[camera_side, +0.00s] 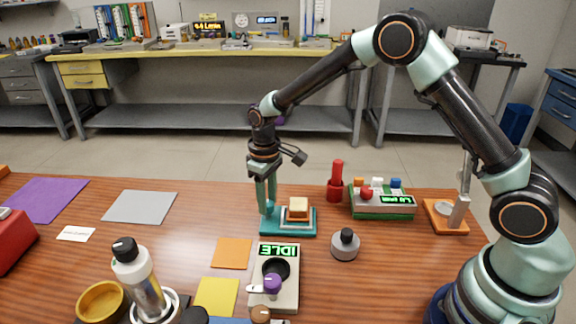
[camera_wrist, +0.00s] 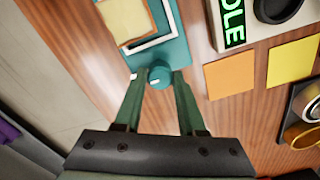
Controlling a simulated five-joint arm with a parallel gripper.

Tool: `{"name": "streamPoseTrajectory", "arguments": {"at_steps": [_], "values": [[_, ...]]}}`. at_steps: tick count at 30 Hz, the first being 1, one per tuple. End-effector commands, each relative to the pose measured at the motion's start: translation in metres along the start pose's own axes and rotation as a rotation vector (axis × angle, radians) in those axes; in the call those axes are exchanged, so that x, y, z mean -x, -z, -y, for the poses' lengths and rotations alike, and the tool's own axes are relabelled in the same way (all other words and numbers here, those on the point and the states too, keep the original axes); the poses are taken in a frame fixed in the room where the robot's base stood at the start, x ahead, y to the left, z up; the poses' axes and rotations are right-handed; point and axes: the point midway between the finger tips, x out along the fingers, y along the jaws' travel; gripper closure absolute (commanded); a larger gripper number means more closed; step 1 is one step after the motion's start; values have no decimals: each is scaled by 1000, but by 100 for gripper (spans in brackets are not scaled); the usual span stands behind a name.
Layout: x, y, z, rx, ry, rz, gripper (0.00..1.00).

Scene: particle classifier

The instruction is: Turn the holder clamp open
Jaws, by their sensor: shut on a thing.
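The holder is a teal base (camera_side: 290,229) on the wooden table, with a tan and orange block (camera_side: 298,208) seated at its right. In the wrist view the teal base (camera_wrist: 178,48) shows a white outline beside the block (camera_wrist: 125,18). A round teal clamp knob (camera_wrist: 159,77) sits at the base's near edge. My gripper (camera_side: 267,208) points down at the left end of the holder. In the wrist view my gripper (camera_wrist: 159,80) has its two green fingers on either side of the knob, shut on it. The side view hides most of the knob behind the fingers.
A device reading IDLE (camera_side: 288,296) stands in front of the holder, with a grey weight (camera_side: 345,245) to the right. A red bottle (camera_side: 335,183) and a green-based device (camera_side: 382,203) stand behind right. Flat orange (camera_side: 232,253) and yellow (camera_side: 216,296) squares lie front left.

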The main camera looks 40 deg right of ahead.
Motion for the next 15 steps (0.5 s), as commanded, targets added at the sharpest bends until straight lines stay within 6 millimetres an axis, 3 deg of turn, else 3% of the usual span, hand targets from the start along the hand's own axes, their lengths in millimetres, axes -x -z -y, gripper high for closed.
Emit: {"name": "streamPoseTrajectory", "arguments": {"at_steps": [3,4,6,15], "values": [[1,0,0,3,0,-1,100],[1,0,0,3,0,-1,53],[1,0,0,2,0,-1,31],[1,0,0,0,0,-1,31]]}}
